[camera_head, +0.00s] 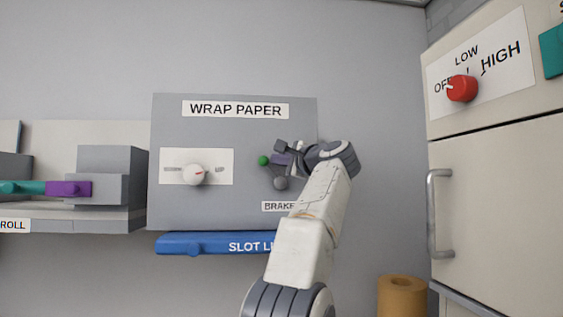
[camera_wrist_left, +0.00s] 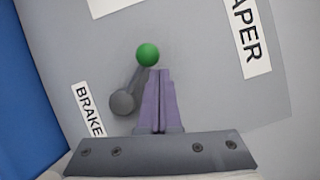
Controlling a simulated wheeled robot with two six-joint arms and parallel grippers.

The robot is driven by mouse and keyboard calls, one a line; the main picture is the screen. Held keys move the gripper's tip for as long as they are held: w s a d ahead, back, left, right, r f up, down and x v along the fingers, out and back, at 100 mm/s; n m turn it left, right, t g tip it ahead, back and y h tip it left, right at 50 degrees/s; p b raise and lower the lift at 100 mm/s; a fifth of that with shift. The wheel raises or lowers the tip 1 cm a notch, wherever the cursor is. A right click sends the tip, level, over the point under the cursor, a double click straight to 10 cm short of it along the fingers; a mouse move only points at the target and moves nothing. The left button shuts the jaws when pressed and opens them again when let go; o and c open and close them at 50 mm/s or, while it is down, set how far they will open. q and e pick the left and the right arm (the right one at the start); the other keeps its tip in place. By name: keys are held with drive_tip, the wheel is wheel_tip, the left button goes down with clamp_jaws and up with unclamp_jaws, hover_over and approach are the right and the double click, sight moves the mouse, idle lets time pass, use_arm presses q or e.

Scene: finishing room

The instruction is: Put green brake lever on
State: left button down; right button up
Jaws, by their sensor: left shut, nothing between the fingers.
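The brake lever is a grey arm (camera_wrist_left: 123,101) with a green ball knob (camera_head: 263,160) on the grey wrap paper panel (camera_head: 300,115). In the left wrist view the green knob (camera_wrist_left: 148,55) is at the upper end, up and to the side of the grey pivot. My left gripper (camera_head: 279,161) is shut and empty, right beside the lever. Its purple fingers (camera_wrist_left: 159,72) are together, with their tips just below the knob; whether they touch it I cannot tell. The fingers and wrist hide part of the lever in the head view. My right gripper is not in view.
A "BRAKE" label (camera_wrist_left: 89,110) sits below the lever. A white dial (camera_head: 194,174) is on the panel's left. A blue slot bar (camera_head: 205,243) runs beneath the panel. A cabinet with a red knob (camera_head: 462,88) and metal handle (camera_head: 434,215) stands at right.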

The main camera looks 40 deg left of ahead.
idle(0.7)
use_arm(q)
drive_tip(key=d+b, duration=0.1)
drive_tip(key=d, duration=1)
drive_tip(key=shift+s+d+r, duration=0.2)
drive_tip(key=shift+s+r, duration=0.1)
drive_tip(key=shift+r, duration=0.1)
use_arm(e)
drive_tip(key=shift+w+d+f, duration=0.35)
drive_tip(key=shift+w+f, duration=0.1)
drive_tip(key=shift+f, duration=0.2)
use_arm(q)
drive_tip(key=shift+d, duration=0.1)
